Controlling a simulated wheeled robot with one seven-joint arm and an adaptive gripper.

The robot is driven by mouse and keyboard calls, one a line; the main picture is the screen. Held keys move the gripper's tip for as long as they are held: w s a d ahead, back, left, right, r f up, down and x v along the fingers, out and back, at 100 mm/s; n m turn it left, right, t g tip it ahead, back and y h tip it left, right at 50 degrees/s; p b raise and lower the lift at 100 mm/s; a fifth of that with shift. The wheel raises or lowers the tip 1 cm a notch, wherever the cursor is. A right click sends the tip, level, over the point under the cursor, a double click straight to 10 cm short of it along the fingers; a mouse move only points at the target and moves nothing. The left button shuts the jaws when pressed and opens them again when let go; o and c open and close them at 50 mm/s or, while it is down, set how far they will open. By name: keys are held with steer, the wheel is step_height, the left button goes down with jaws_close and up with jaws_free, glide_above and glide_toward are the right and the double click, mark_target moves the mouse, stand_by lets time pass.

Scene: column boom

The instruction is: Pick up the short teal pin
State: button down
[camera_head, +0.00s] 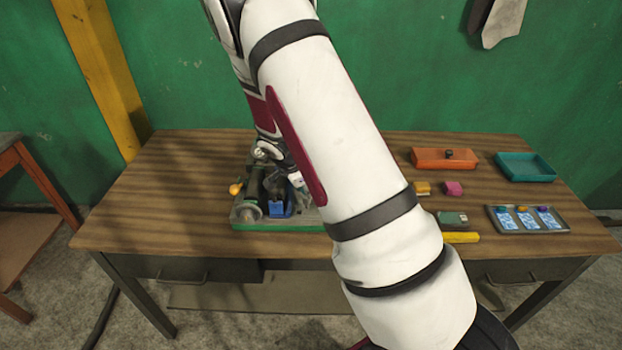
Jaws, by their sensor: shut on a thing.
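I cannot make out the short teal pin in the head view; my arm hides part of the bench. My gripper (282,186) points down at the left-centre of the bench, over a cluttered fixture with a green-edged base (278,227). It is partly hidden by my arm and blends with the dark parts there. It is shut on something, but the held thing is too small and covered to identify. A blue block-like part (278,209) and an orange knob (236,189) show at the fixture.
On the right of the wooden bench (160,205) are an orange tray (428,159), a teal tray (526,168), a grey tray with blue cards (562,231), a yellow block (423,187), a pink block (453,188) and a yellow bar (461,238). The bench's left end is clear.

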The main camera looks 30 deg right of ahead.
steer(key=s+a+p, duration=0.2)
steer(key=s+a, duration=0.3)
steer(key=s, duration=0.3)
steer(key=shift+s+a+r+p, duration=0.25)
steer(key=shift+a+r+p, duration=0.15)
steer(key=shift+r, duration=0.05)
steer(key=shift+w, duration=0.1)
